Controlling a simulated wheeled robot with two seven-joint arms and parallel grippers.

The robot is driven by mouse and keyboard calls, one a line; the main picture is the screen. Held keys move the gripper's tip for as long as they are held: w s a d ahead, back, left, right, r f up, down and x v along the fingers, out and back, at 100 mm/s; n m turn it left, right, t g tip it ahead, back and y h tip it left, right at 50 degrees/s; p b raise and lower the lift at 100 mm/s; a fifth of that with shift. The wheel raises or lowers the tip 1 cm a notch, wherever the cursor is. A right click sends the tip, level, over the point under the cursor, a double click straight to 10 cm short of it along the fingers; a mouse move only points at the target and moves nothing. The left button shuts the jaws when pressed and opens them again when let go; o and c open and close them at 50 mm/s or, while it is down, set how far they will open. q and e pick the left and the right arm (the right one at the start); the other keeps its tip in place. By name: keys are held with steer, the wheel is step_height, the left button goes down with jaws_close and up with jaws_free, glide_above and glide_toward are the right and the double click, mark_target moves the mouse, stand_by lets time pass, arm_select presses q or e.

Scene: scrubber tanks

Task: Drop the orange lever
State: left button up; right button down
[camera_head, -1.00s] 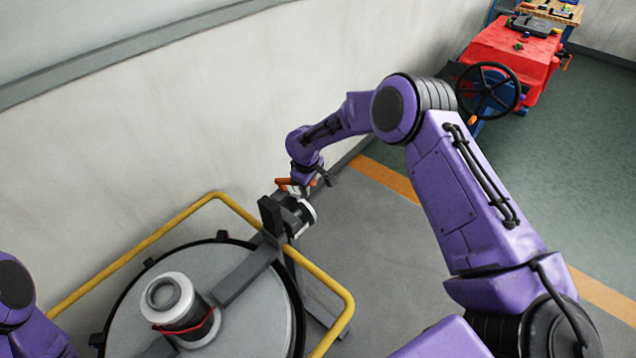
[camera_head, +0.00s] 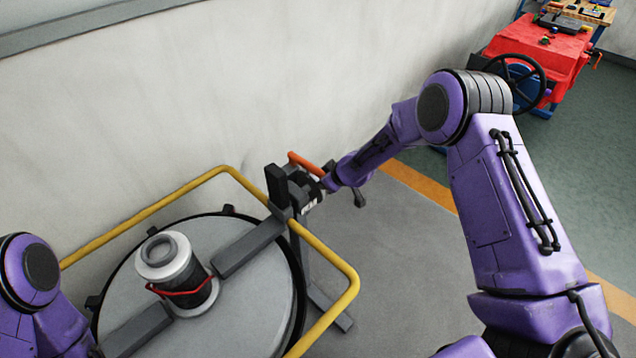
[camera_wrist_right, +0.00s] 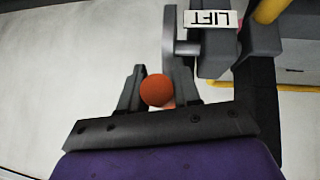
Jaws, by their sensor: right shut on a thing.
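The orange lever (camera_head: 304,163) sticks out from a dark bracket at the edge of the tank, beside the yellow rail. In the right wrist view, its round orange end (camera_wrist_right: 157,91) sits between the two dark fingers of my right gripper (camera_wrist_right: 160,74), which is shut on it. In the head view my right gripper (camera_head: 326,180) is at the lever's outer side, partly hidden by my wrist. A white label reading LIFT (camera_wrist_right: 210,18) is on the grey mechanism just beyond the fingers. My left arm shows at the left edge, but its gripper is out of view.
The round grey tank lid (camera_head: 245,300) carries a black and white cylinder (camera_head: 178,272) with a red band. A yellow rail (camera_head: 340,262) curves around the tank. A pale wall (camera_head: 120,130) stands behind. A red-covered table (camera_head: 560,55) and a black handwheel (camera_head: 530,85) are far right.

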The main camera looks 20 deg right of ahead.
steer(key=shift+w+a+f+t+b, duration=0.1)
steer(key=shift+a+f+t+b, duration=0.1)
steer(key=shift+f+t+b, duration=0.15)
steer(key=shift+r, duration=0.1)
steer(key=c, duration=0.9)
jaws_free()
steer(key=shift+w+f, duration=0.2)
steer(key=v, duration=1)
steer(key=shift+s+d+r, duration=0.15)
steer(key=shift+s+r, duration=0.05)
